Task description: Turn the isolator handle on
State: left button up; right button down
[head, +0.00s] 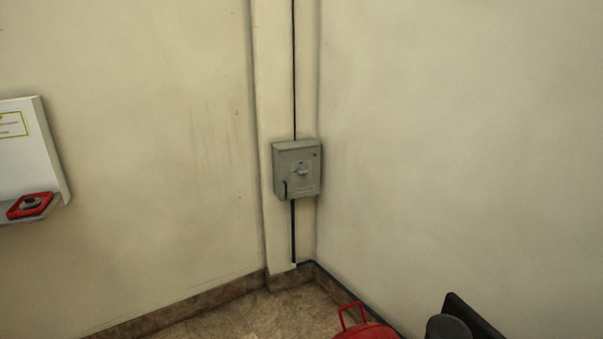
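A grey isolator box (297,172) is fixed to the pale column in the corner of the room. A small light grey handle (301,170) sits on the middle of its front. The handle is too small to tell its exact position. A dark lever-like piece (285,189) shows at the box's lower left edge. Neither of my grippers is in the head view.
A white panel (28,150) with a shelf holding a red and black item (30,205) is on the left wall. A red object with a handle (364,329) and a dark round-topped object (448,327) stand at the bottom right. Floor (258,316) shows below the box.

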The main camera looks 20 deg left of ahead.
aim_at(302, 171)
jog(key=i+j+z, duration=0.2)
jog(key=j, duration=0.3)
jog(key=i+j+z, duration=0.2)
jog(key=j, duration=0.35)
jog(key=i+j+z, duration=0.2)
jog(key=j, duration=0.35)
jog(key=j+z, duration=0.2)
jog(key=j, duration=0.35)
jog(key=i+j+z, duration=0.2)
jog(key=j, duration=0.4)
jog(key=k, duration=0.1)
